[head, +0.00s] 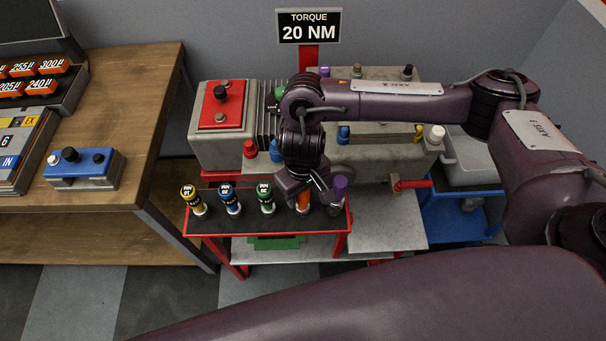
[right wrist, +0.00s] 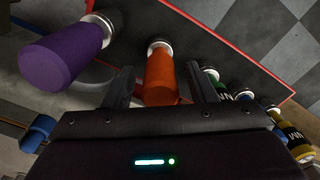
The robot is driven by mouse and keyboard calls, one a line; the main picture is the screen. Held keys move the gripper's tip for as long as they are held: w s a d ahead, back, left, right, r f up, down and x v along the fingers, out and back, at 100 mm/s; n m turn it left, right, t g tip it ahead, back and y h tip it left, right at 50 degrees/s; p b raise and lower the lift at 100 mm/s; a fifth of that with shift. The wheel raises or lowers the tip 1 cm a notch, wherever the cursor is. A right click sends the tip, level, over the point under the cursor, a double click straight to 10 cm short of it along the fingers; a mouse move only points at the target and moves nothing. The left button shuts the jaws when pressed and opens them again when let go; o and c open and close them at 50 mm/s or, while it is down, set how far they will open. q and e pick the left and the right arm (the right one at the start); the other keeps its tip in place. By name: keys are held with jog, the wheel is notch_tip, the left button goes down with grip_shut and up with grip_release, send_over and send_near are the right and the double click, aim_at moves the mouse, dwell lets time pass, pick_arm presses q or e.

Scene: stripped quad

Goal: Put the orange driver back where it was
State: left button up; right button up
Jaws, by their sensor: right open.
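The orange driver (head: 303,201) stands upright at the dark, red-edged rack (head: 290,223), between the green-capped driver (head: 266,199) and the purple driver (head: 339,189). My right gripper (head: 306,190) is above it and partly covers it in the head view. In the right wrist view the orange driver (right wrist: 161,78) lies between the two spread fingers of my right gripper (right wrist: 162,88), with gaps at its sides. Its pale collar is at the rack surface; whether it is fully seated cannot be told. My left gripper is out of view.
Blue (head: 230,200) and yellow (head: 194,201) drivers stand farther left in the rack. The purple driver (right wrist: 62,55) is close beside one finger. A grey machine block (head: 375,160) stands behind the rack. A wooden bench (head: 130,110) is at left.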

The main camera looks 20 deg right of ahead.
notch_tip(320, 180, up, 11)
jog(key=shift+f+p, duration=0.2)
jog(key=shift+p, duration=0.45)
